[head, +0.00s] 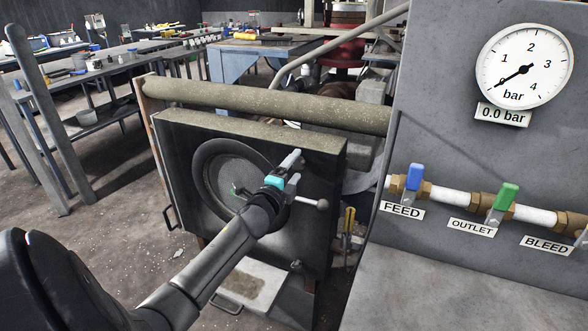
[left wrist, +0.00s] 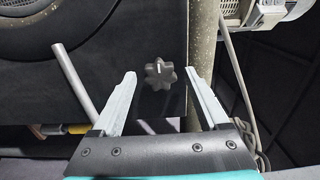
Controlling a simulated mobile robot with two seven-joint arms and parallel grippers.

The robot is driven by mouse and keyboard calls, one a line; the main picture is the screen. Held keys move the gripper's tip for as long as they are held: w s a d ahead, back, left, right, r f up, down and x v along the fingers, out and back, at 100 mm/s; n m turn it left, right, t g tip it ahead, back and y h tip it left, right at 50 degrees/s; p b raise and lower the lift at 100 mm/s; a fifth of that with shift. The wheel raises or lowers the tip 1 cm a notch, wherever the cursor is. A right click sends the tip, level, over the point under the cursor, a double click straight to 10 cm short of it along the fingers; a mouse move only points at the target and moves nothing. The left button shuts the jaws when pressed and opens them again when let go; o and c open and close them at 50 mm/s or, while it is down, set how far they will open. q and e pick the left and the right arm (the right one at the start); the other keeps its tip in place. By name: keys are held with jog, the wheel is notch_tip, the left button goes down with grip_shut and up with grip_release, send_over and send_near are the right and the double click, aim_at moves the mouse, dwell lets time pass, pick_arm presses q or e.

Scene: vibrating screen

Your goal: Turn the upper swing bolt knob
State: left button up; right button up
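A dark star-shaped knob (left wrist: 160,73) shows in the left wrist view on the dark panel, between the two fingers of my left gripper (head: 293,165). The fingers are apart, with a visible gap on each side of the knob; how deep it sits between them I cannot tell. In the head view my left gripper is at the upper right of the dark square panel (head: 325,175) with the round mesh window (head: 222,182), and it hides most of the upper knob. A lower dark knob (head: 296,265) shows near the panel's bottom right. My right gripper is not in view.
A ball-ended lever (head: 318,203) sticks out just below my left gripper; a grey rod (left wrist: 75,82) shows left of the fingers in the wrist view. A thick pipe (head: 270,103) runs above the panel. The gauge (head: 525,66) and valve console stand at right.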

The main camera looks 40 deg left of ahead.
pick_arm(q)
grip_shut()
dwell(0.4)
jog(key=shift+n, duration=0.3)
jog(key=n+p, duration=0.3)
jog(key=n, duration=0.2)
jog(key=shift+r, duration=0.1)
jog(key=n+p, duration=0.1)
jog(key=n, duration=0.3)
jog(key=shift+p, duration=0.4)
jog(key=n+p, duration=0.1)
jog(key=n, duration=0.2)
jog(key=shift+n+p, duration=0.3)
jog(key=shift+n, duration=0.1)
jog(key=n+p, duration=0.1)
jog(key=n, duration=0.4)
jog(key=n+p, duration=0.1)
jog(key=n, duration=0.4)
jog(key=shift+n, duration=0.3)
